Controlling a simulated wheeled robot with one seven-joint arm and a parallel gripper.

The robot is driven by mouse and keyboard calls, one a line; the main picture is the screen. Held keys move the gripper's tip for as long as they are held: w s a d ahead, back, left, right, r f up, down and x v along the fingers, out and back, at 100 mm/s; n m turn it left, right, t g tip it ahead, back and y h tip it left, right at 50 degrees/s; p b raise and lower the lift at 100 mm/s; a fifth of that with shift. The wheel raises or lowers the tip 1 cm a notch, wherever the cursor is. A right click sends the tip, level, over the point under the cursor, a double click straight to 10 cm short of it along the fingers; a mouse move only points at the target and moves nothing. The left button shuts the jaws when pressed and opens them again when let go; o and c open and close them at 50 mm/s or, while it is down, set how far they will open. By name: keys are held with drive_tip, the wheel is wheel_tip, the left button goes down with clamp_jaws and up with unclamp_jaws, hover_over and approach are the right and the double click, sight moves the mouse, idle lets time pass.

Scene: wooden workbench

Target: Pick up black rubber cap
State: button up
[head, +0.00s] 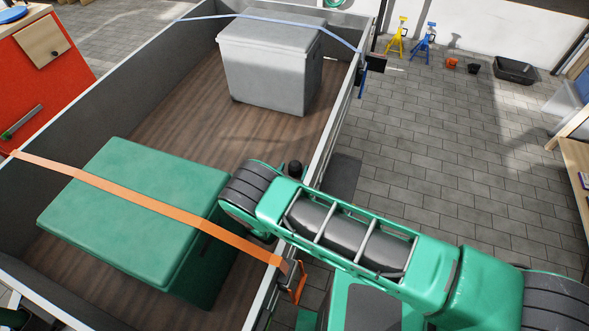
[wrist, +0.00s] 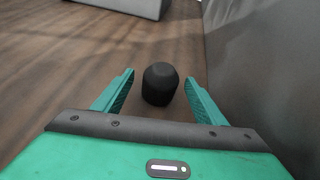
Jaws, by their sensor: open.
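The black rubber cap (wrist: 160,84) stands on the brown wooden trailer bed in the wrist view, a dark rounded cylinder. My gripper (wrist: 159,76) is open, with one green finger to each side of the cap and visible gaps between them. The cap is not held. In the head view a small dark rounded shape (head: 294,168) shows just beyond my arm, beside the trailer's side wall, and looks like the same cap. My gripper is hidden behind my arm in the head view.
The grey trailer side wall (wrist: 258,70) rises close to the right of my gripper. A green box (head: 130,215) under an orange strap (head: 150,203) and a grey box (head: 268,65) under a blue strap stand in the trailer. Bare bed (head: 180,115) lies between the boxes.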

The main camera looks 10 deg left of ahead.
sight(295, 166)
drive_tip(key=shift+x, duration=1.5)
drive_tip(key=c, duration=1.1)
drive_tip(key=shift+r, duration=0.1)
drive_tip(key=shift+r, duration=0.15)
